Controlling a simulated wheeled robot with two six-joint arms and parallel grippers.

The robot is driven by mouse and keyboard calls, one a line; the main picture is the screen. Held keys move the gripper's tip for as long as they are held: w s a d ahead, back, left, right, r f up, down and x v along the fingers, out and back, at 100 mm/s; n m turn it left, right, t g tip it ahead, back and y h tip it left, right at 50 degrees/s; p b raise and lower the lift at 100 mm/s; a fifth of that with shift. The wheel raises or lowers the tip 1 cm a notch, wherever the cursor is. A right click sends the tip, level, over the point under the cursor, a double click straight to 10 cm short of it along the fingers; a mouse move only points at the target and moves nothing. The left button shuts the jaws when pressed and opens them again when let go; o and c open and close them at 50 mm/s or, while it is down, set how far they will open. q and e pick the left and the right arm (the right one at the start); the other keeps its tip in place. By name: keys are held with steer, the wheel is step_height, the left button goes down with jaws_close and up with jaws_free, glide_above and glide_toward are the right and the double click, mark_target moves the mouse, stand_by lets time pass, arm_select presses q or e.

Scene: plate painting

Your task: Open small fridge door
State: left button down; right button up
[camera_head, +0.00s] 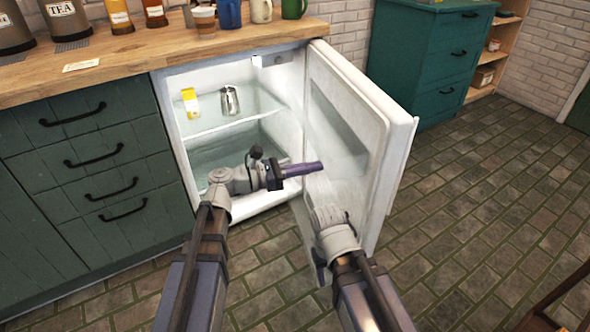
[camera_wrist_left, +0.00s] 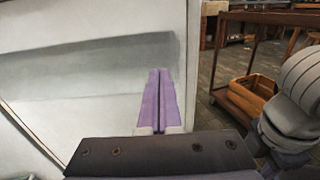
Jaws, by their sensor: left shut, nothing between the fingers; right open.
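The small white fridge (camera_head: 172,115) is built in under the wooden counter. Its door (camera_head: 375,120) stands wide open, swung out to the right, with its inner face showing. My left gripper (camera_head: 320,166) is shut and empty, pointing right at the door's inner face. In the left wrist view its purple fingers (camera_wrist_left: 160,72) are together in front of the door's inner panel (camera_wrist_left: 90,75); I cannot tell if they touch it. My right gripper (camera_head: 320,268) is low by the door's lower edge, largely hidden behind its wrist, and open.
A yellow-and-white carton (camera_head: 190,103) and a metal pitcher (camera_head: 230,101) stand on the fridge shelf. Mugs and canisters line the counter (camera_head: 130,62). Dark green drawers (camera_head: 100,150) are left of the fridge. Tiled floor (camera_head: 470,200) is free to the right.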

mark_target(367, 165)
arm_select(q)
steer(key=shift+w+d, duration=0.2)
steer(key=shift+d, duration=0.3)
steer(key=x, duration=0.4)
steer(key=s+x, duration=0.1)
steer(key=x, duration=0.4)
steer(key=s+d+x, duration=0.1)
steer(key=x, duration=0.3)
steer(key=shift+s+d, duration=0.1)
steer(key=shift+s, duration=0.1)
steer(key=shift+s+a, duration=0.3)
steer(key=shift+s, duration=0.05)
steer(key=v, duration=0.2)
steer(key=s+v, duration=0.1)
steer(key=v, duration=0.2)
steer(key=shift+s, duration=0.25)
steer(key=s+a, duration=0.4)
steer(key=a, duration=0.2)
steer(key=shift+s, duration=0.2)
arm_select(e)
steer(key=shift+a, duration=0.95)
